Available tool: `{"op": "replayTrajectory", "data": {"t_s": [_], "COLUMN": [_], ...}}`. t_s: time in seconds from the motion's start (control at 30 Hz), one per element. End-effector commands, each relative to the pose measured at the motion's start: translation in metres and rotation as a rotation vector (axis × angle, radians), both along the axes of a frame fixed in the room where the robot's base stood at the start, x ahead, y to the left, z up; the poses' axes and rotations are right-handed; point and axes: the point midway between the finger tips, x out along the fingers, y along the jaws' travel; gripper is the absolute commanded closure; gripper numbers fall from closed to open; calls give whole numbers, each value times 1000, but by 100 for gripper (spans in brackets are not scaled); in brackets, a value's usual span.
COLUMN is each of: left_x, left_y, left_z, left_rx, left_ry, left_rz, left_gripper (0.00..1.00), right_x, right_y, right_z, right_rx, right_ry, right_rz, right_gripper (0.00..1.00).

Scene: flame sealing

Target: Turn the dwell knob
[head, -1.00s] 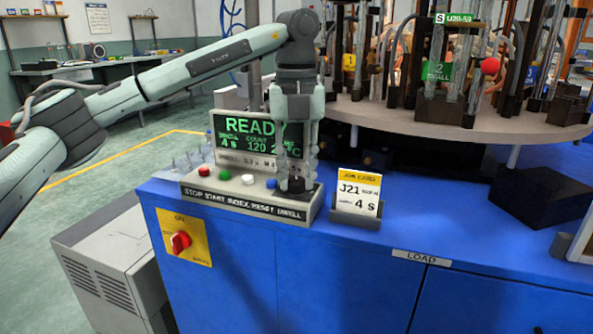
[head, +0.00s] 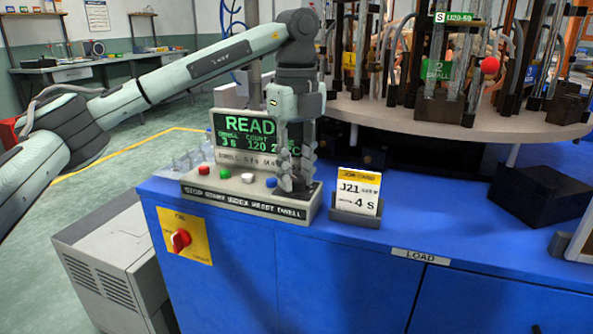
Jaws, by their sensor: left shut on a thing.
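The control box (head: 225,196) stands on the blue cabinet, with its label strip reading STOP, START, INDEX, RESET, DWELL along the front. The dark dwell knob (head: 298,186) is at the right end of its button row, mostly hidden by fingers. My left gripper (head: 296,182) points down over it, shut on the knob from above. The screen (head: 236,136) shows green READY text, partly covered by my gripper; its dwell value looks like 3 s. The job card (head: 360,191) to the right reads J21 and 4 s. My right gripper is out of view.
Red, green, white and blue buttons (head: 247,178) sit left of the knob. A round turntable (head: 430,118) with glass tubes stands behind. A red switch (head: 180,240) is on the cabinet front.

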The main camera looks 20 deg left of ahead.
Motion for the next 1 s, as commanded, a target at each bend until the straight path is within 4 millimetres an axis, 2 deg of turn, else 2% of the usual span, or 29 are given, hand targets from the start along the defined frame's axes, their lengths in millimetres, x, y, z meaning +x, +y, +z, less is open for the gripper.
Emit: {"op": "replayTrajectory", "data": {"t_s": [0.3, 0.33, 0.4, 0.77, 0.87, 1.0], "left_x": [1, 1, 1, 1, 1, 1], "left_y": [1, 1, 1, 0, 0, 0], "left_z": [1, 1, 1, 5, 17, 46], "left_rx": [0, 0, -1, 0, -1, -2], "left_ry": [-5, -5, -4, -2, -4, -5], "left_rz": [4, 4, 3, 1, 1, 2], "left_gripper": [100, 72, 64, 64, 64, 64], "right_x": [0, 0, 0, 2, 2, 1], "right_y": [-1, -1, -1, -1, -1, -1], "right_z": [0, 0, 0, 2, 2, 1], "right_rx": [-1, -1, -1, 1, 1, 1], "right_ry": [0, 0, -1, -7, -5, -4], "right_rz": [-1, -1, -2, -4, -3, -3], "right_gripper": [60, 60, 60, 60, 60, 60]}}
